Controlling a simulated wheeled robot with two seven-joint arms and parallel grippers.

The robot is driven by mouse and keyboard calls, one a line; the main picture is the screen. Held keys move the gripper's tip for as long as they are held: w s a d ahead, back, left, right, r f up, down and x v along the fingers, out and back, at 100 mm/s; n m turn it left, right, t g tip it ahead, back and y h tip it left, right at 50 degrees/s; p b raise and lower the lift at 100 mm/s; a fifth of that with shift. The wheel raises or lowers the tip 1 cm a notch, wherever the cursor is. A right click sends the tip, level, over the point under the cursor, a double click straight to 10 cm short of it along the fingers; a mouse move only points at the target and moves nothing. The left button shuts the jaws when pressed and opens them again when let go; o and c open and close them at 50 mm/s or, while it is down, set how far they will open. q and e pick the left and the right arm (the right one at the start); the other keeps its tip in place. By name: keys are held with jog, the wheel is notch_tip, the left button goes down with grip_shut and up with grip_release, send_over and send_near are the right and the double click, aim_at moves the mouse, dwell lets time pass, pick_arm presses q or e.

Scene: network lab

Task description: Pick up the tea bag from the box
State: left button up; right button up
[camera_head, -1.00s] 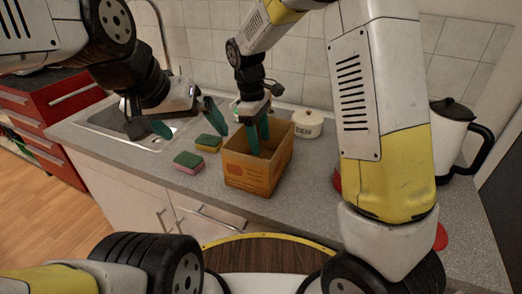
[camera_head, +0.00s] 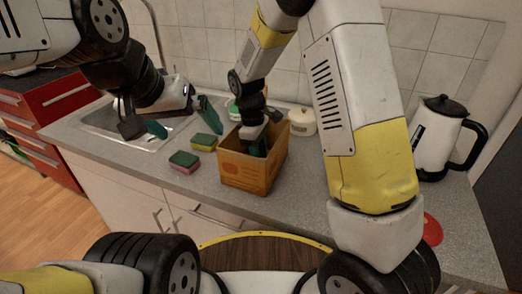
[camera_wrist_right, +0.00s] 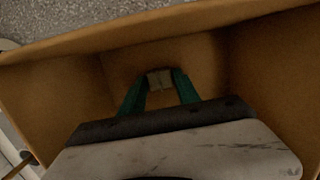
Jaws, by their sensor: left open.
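The open cardboard box (camera_head: 250,173) stands on the counter in the head view, and its walls surround the wrist view. My right gripper (camera_head: 257,148) reaches down inside the box; its fingertips are mostly hidden by the front wall. In the right wrist view, a small pale tea bag (camera_wrist_right: 160,80) lies between the two teal fingertips of my right gripper (camera_wrist_right: 161,91), low in the box. The fingers are apart, one on each side of it; whether they touch it is unclear. My left gripper (camera_head: 182,121) is open and empty, above the counter by the sink.
Two sponges (camera_head: 184,162) (camera_head: 204,142) lie left of the box. A white sugar jar (camera_head: 302,122) stands close behind its right side. A white kettle (camera_head: 437,140) stands at the right. The sink (camera_head: 100,117) is at the left.

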grip_shut()
